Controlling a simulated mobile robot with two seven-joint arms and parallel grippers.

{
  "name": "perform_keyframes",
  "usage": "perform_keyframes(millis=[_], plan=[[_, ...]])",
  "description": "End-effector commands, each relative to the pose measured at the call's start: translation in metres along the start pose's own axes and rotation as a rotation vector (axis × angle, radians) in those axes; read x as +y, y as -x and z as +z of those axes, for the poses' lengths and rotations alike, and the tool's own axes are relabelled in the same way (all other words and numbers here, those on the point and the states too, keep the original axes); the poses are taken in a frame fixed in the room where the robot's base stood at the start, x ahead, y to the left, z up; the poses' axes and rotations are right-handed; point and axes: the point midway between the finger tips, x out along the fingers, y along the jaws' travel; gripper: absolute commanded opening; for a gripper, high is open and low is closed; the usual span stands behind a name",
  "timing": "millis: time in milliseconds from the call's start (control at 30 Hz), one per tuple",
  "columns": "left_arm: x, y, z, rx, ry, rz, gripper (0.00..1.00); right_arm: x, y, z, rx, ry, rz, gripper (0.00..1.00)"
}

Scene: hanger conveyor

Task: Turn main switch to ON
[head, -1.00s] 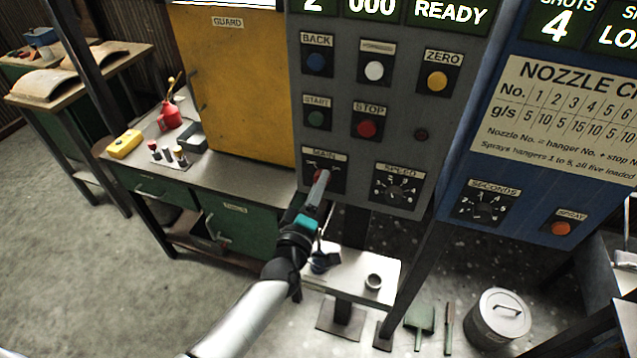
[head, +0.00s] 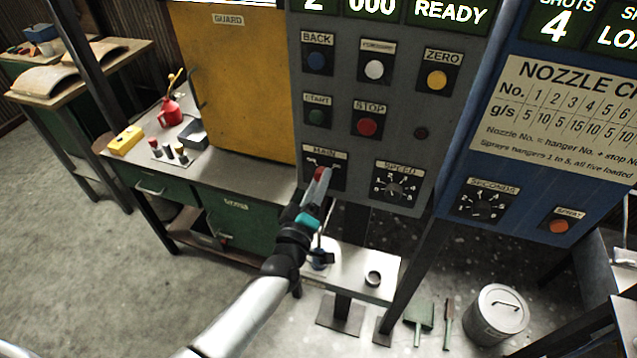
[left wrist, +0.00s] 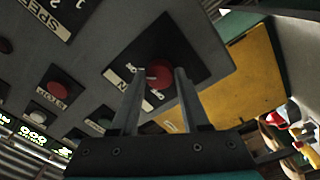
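The main switch is a red knob (left wrist: 159,74) on a black plate (head: 338,183) labelled MAIN, low on the grey control panel (head: 400,132). In the head view my left gripper (head: 321,178) is right at the knob and covers much of it. In the left wrist view the two fingers of the left gripper (left wrist: 160,78) stand apart, one on each side of the knob, with a narrow gap showing on both sides. Whether the fingertips reach past the knob's face is hard to tell. My right gripper is in neither view.
The speed dial (head: 396,187) is right of the main switch. The start button (head: 316,117) and stop button (head: 367,127) are above it. A yellow guard (head: 240,85) stands left of the panel. A small white table (head: 350,265) is below.

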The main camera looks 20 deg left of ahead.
Motion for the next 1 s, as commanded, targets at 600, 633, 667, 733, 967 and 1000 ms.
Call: perform_keyframes(millis=[600, 633, 667, 733, 967, 1000], plan=[[-0.001, 0.007, 0.000, -0.001, 0.002, -0.001, 0.73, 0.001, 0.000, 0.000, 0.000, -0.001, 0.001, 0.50], [-0.001, 0.010, 0.000, -0.001, 0.003, -0.002, 0.73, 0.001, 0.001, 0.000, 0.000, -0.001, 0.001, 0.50], [-0.001, 0.014, 0.000, -0.001, 0.003, -0.001, 0.73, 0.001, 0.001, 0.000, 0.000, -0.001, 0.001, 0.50], [-0.001, 0.024, 0.000, -0.001, 0.003, -0.002, 0.73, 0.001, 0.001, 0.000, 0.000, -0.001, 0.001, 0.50], [-0.001, 0.065, 0.001, -0.003, 0.002, -0.003, 0.73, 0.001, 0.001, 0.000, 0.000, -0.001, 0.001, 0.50], [-0.001, 0.073, 0.001, -0.002, 0.002, -0.002, 0.73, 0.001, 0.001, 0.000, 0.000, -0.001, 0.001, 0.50]])
